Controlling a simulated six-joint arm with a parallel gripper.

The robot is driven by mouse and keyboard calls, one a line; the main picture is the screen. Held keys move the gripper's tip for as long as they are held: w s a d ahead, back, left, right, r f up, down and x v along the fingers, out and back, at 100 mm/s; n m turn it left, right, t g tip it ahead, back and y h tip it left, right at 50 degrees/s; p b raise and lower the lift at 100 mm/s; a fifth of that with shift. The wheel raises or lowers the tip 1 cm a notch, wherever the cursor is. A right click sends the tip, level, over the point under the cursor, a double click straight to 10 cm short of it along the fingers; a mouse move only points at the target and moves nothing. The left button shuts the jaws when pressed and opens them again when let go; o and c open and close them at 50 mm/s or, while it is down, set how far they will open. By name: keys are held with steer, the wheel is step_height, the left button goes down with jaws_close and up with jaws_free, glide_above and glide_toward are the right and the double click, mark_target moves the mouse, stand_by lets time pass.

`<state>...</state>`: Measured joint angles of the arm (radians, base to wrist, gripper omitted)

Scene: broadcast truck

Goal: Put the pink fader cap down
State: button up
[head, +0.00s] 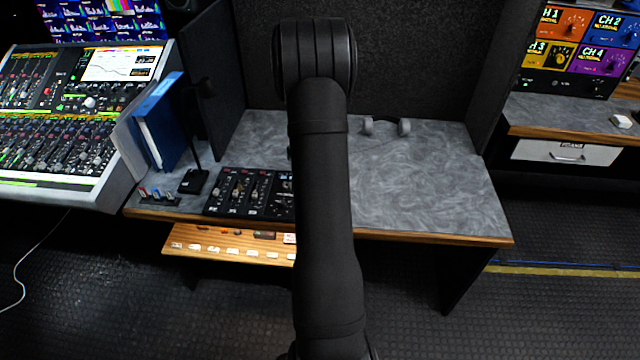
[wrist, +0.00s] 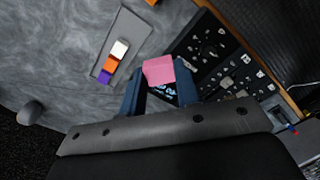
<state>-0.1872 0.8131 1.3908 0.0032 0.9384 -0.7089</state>
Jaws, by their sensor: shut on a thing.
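In the wrist view a pink fader cap (wrist: 158,70) sits between the blue fingertips of my gripper (wrist: 161,85). My gripper is shut on it and holds it over the desk. Just left of it in the picture a narrow grey strip (wrist: 129,30) lies on the desk, with a white cap (wrist: 120,49), an orange cap (wrist: 111,63) and a purple cap (wrist: 104,77) in a row at its near end. In the head view my arm hides the gripper, the pink cap and the strip.
A black fader panel (head: 236,192) lies at the desk's front; it also shows in the wrist view (wrist: 215,50). Grey headphones (head: 386,127) lie at the back. A black lamp (head: 194,181) and blue binder (head: 158,125) stand left. The desk's right side (head: 440,190) is clear.

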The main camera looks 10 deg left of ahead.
steer(key=s+d+f+m, duration=0.1)
steer(key=s+d+m, duration=0.1)
steer(key=d+m, duration=1.05)
steer(key=w+a+f, duration=0.1)
steer(key=a+f, duration=0.1)
steer(key=w+a+f+n, duration=0.1)
steer(key=w+a+f, duration=0.1)
steer(key=a+f, duration=0.1)
steer(key=w+a+f+n, duration=0.1)
steer(key=a+f, duration=0.1)
steer(key=shift+w+a+f, duration=0.2)
steer(key=shift+w+f, duration=0.05)
steer(key=shift+w, duration=0.05)
steer(key=shift+f, duration=2)
steer(key=o, duration=0.9)
steer(key=shift+f, duration=0.15)
steer(key=shift+o, duration=0.2)
